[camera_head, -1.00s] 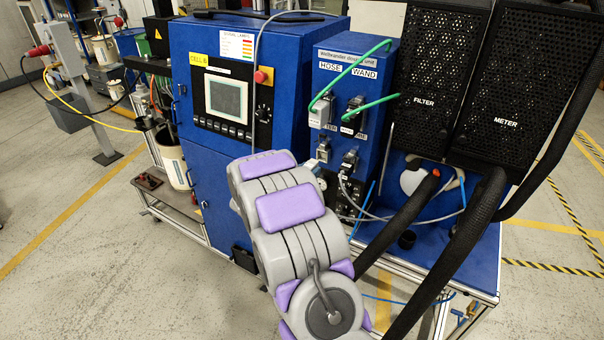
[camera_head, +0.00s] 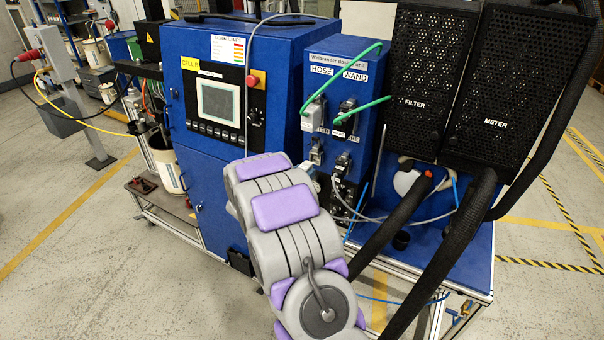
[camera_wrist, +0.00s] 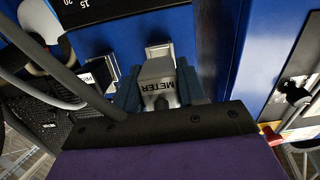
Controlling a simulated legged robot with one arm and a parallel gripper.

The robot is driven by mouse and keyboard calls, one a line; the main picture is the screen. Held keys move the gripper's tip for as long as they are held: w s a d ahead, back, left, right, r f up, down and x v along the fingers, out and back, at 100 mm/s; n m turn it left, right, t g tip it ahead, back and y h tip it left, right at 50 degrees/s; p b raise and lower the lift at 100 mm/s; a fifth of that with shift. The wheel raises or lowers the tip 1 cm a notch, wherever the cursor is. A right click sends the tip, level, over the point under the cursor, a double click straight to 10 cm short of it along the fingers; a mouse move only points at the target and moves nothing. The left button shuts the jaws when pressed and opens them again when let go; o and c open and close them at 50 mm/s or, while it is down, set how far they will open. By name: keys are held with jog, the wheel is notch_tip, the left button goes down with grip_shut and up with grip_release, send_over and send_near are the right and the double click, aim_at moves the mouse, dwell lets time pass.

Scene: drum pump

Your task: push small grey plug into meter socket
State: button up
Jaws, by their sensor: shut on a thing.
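In the wrist view my gripper (camera_wrist: 157,92) is shut on the small grey plug (camera_wrist: 158,72), which carries a METER label that reads upside down. A blue-grey finger lies on each side of it. The light grey meter socket (camera_wrist: 158,50) shows just beyond the plug's far end, roughly in line with it. I cannot tell whether the plug touches or enters it. In the head view the meter socket (camera_head: 316,151) is at the lower left of the blue dosing unit.
A neighbouring plug (camera_wrist: 98,76) with a grey cable sits close to the left finger in the wrist view. The HOSE plug (camera_head: 314,114) and WAND plug (camera_head: 347,112) with green cables are above the meter socket. Black hoses (camera_head: 440,255) run to the right of my arm.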

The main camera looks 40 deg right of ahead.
aim_at(307, 165)
jog(key=shift+w+d+p, duration=0.1)
jog(key=shift+d+p, duration=0.2)
jog(key=shift+d, duration=0.1)
jog(key=shift+w+d+r+p, duration=0.1)
jog(key=shift+p, duration=1.05)
dwell(1.0)
jog(key=shift+p+x, duration=0.5)
jog(key=shift+x, duration=0.7)
dwell(0.4)
jog(key=shift+r+p, duration=0.2)
jog(key=shift+p, duration=0.15)
jog(key=shift+w+d+p, duration=0.25)
jog(key=shift+d+p, duration=0.25)
jog(key=shift+d, duration=0.2)
dwell(1.1)
jog(key=shift+w+r, duration=0.15)
jog(key=shift+r, duration=0.2)
dwell(0.6)
